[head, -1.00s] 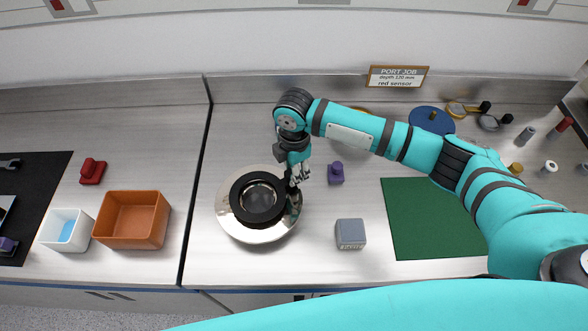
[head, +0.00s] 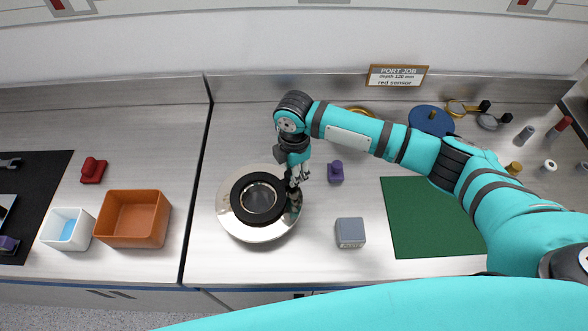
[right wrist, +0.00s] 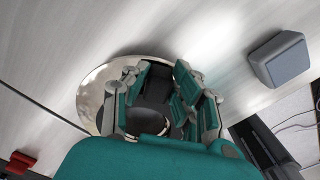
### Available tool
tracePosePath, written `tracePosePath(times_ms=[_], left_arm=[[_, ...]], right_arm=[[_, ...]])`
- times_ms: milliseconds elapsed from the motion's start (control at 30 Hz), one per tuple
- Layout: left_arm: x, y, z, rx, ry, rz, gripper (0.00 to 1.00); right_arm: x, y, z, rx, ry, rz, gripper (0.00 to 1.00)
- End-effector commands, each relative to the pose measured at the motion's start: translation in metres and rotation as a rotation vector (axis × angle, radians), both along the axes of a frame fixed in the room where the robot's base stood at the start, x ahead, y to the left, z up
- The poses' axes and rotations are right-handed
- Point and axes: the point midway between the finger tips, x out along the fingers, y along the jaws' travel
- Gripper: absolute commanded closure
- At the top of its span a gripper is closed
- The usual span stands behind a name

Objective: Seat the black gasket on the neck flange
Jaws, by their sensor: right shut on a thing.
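The black gasket (head: 258,221) is a thick ring over the round, shiny metal neck flange (head: 226,216), roughly centred on it. Through its hole I see a grey metal opening. My right gripper (head: 297,179) is shut on the gasket's right rim. In the right wrist view the gripper's fingers (right wrist: 160,88) close around the dark ring, with the shiny flange (right wrist: 92,92) beyond. Whether the gasket touches the flange or hovers just above it, I cannot tell. My left gripper is out of view.
A purple item (head: 335,172) and a grey block (head: 350,233) stand right of the flange. A green mat (head: 430,220) lies farther right. An orange bin (head: 133,220), a white bin (head: 66,229) and a red item (head: 93,170) are left. Bench between bins and flange is clear.

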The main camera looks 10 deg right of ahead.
Motion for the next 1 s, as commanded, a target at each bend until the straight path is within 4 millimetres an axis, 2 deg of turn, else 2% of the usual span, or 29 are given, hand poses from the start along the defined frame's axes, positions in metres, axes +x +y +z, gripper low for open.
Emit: tracePosePath(times_ms=[367, 400, 567, 867, 1000], left_arm=[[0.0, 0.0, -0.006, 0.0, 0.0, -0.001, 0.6], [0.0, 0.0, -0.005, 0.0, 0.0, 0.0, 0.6], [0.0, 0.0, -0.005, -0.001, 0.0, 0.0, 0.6], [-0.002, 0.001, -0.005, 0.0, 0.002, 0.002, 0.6], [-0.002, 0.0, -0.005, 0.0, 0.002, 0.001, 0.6]], right_arm=[[0.0, 0.0, -0.012, 0.0, 0.001, 0.0, 1.0], [0.0, 0.0, -0.011, 0.0, 0.001, 0.0, 0.7], [0.0, 0.0, -0.011, 0.0, 0.001, 0.0, 0.49], [0.0, 0.0, -0.009, 0.0, 0.0, 0.0, 0.48], [0.001, 0.0, 0.004, 0.001, -0.002, 0.0, 0.48]])
